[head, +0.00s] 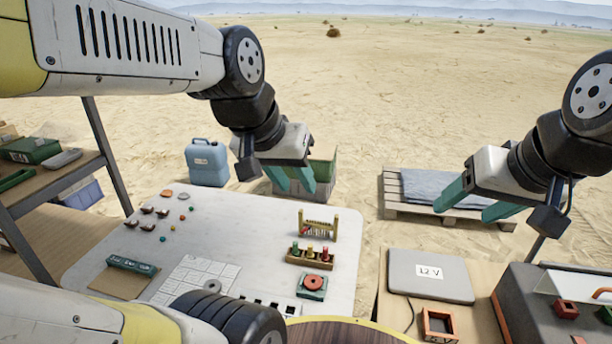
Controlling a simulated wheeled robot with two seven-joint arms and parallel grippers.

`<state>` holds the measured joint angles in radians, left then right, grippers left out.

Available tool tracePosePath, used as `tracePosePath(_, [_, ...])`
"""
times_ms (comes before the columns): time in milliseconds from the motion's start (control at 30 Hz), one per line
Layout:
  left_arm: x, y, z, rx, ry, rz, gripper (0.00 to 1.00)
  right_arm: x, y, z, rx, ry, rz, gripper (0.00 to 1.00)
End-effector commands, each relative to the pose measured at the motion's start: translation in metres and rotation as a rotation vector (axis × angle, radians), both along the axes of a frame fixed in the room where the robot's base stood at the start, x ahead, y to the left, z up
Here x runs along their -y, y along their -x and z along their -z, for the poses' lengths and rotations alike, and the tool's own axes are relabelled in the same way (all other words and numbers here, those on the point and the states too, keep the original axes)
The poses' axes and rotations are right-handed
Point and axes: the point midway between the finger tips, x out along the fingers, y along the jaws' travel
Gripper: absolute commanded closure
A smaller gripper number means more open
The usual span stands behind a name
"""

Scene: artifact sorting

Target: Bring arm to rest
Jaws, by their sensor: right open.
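My left arm reaches in from the upper left, and its gripper (295,184) hangs above the far side of the white table. Its two teal fingers point down with a gap between them, and I see nothing held. My right gripper (468,205) is on the right, in front of the pallet. Its teal fingers are spread wide and empty, pointing down and left. Both grippers appear raised clear of the table tops.
The white table (340,262) holds small shards, beads, a peg rack (310,257) and a labelled sheet (195,279). A grey case (430,275) marked 12 V lies on the right bench. A blue jug (207,165), a green box and a pallet (393,200) stand behind. Shelves are left.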

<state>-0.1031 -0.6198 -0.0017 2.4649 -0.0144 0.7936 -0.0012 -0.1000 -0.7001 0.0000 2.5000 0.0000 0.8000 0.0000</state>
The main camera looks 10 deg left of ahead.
Motion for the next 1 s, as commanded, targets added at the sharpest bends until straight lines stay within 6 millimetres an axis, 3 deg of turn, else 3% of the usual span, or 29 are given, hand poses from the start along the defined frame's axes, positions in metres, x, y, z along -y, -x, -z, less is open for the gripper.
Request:
tracePosePath(200, [-0.0001, 0.0171, -0.0032, 0.036, 0.017, -0.013, 0.64, 0.0000, 0.0000, 0.0000, 0.000, 0.000, 0.000, 0.35])
tracePosePath(1000, [-0.0001, 0.0166, -0.0035, 0.036, 0.017, -0.012, 0.64, 0.0000, 0.0000, 0.0000, 0.000, 0.000, 0.000, 0.35])
